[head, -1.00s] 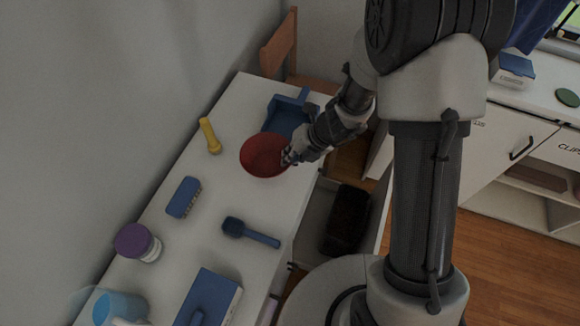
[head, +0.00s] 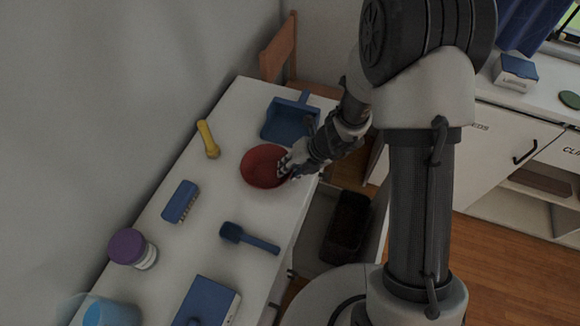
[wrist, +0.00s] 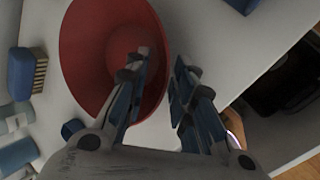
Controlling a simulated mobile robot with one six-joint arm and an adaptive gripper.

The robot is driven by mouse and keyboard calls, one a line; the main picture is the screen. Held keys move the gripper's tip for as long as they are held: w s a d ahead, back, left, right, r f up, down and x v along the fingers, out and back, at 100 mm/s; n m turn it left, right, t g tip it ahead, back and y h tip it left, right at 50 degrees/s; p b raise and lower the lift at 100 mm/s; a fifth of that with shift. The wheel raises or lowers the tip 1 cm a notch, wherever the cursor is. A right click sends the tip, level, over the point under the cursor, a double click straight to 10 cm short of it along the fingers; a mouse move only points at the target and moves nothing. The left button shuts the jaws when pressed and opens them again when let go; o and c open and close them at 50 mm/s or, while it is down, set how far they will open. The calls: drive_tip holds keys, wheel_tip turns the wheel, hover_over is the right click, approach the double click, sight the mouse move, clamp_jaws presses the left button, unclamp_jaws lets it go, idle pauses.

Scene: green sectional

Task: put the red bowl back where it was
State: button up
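The red bowl (head: 262,165) is on the white table, just in front of the blue dustpan, and appears to rest on the tabletop. My gripper (head: 288,169) is at its right rim. In the wrist view the bowl (wrist: 84,50) fills the upper left. My gripper (wrist: 161,62) has its fingers apart there, one over the inside of the bowl and one outside, with the rim between them. Gaps show beside the rim, so the gripper looks open. The tabletop under the bowl is hidden.
A blue dustpan (head: 286,123) lies behind the bowl. A yellow tool (head: 208,140), a blue brush (head: 181,202), a dark blue brush (head: 248,238) and a purple-lidded jar (head: 134,249) stand or lie around. An open drawer (head: 318,222) is below the table's right edge. Tabletop between them is free.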

drive_tip(key=shift+r, duration=0.2)
drive_tip(key=p+v, duration=0.6)
drive_tip(key=v, duration=0.6)
drive_tip(key=s+r+n, duration=0.4)
drive_tip(key=r+n, duration=0.5)
drive_tip(key=n, duration=0.1)
drive_tip(key=s+r+n, duration=0.4)
drive_tip(key=r+n, duration=0.5)
drive_tip(key=s+d+r+n+t+h, duration=0.1)
drive_tip(key=s+d+r+n+h, duration=0.1)
drive_tip(key=s+d+n, duration=0.3)
drive_tip(key=s+d+r+n+t+h, duration=0.1)
drive_tip(key=s+d+r+n+h, duration=0.2)
drive_tip(key=n, duration=0.8)
drive_tip(key=s+d+r, duration=0.2)
drive_tip(key=s, duration=0.1)
drive_tip(key=shift+n+t, duration=0.4)
drive_tip(key=shift+s+r, duration=0.1)
drive_tip(key=shift+s, duration=0.05)
